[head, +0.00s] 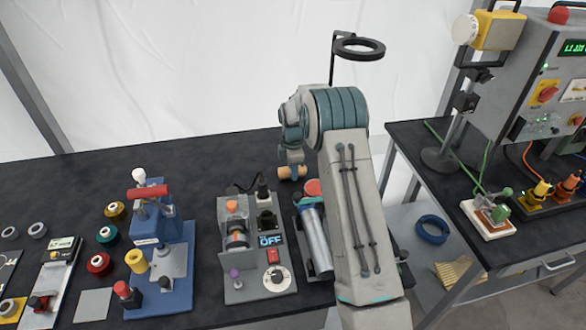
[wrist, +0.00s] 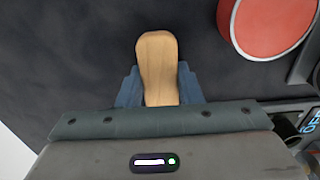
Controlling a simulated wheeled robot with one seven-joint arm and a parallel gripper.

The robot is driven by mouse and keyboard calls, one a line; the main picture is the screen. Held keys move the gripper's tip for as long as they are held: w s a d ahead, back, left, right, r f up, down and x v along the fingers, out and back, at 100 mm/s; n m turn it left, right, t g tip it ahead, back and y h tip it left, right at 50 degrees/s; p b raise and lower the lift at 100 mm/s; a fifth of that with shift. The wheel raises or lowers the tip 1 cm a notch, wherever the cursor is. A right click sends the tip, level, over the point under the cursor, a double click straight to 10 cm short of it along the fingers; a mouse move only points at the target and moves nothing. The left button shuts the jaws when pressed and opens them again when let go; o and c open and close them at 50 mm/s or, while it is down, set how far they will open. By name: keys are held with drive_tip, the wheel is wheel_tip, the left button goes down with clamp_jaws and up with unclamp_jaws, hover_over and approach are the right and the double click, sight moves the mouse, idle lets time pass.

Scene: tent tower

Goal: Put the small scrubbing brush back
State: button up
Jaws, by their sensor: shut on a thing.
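The small scrubbing brush shows as a light wooden handle (wrist: 157,58) in the wrist view, held between the two blue fingers of my gripper (wrist: 158,88). In the head view the brush (head: 292,172) is a small tan piece below my gripper (head: 292,158), above the black table near its back right part. My gripper is shut on the handle. The bristles cannot be made out. Whether the brush touches the table cannot be told. No place marked for the brush can be made out.
A blue press (head: 160,260) and spools are left. A gap separates the right table (head: 440,160).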

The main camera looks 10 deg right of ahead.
drive_tip(key=o, duration=1)
drive_tip(key=shift+f, duration=0.1)
drive_tip(key=s+r+m+b, duration=0.1)
drive_tip(key=s+r, duration=0.2)
drive_tip(key=r, duration=0.6)
drive_tip(key=s+r+m+b, duration=0.1)
drive_tip(key=s+r+m, duration=0.1)
drive_tip(key=r, duration=0.7)
drive_tip(key=s+r+m+t, duration=0.2)
drive_tip(key=s+r+m, duration=0.35)
drive_tip(key=s, duration=0.65)
drive_tip(key=s+m, duration=0.3)
drive_tip(key=s, duration=0.4)
drive_tip(key=s+f+m+t, duration=0.1)
drive_tip(key=s+m, duration=0.2)
drive_tip(key=s, duration=0.4)
drive_tip(key=s+f+m, duration=0.1)
drive_tip(key=s+m, duration=0.2)
drive_tip(key=s, duration=0.5)
drive_tip(key=shift+s+f+m, duration=0.1)
drive_tip(key=shift+f+m, duration=0.15)
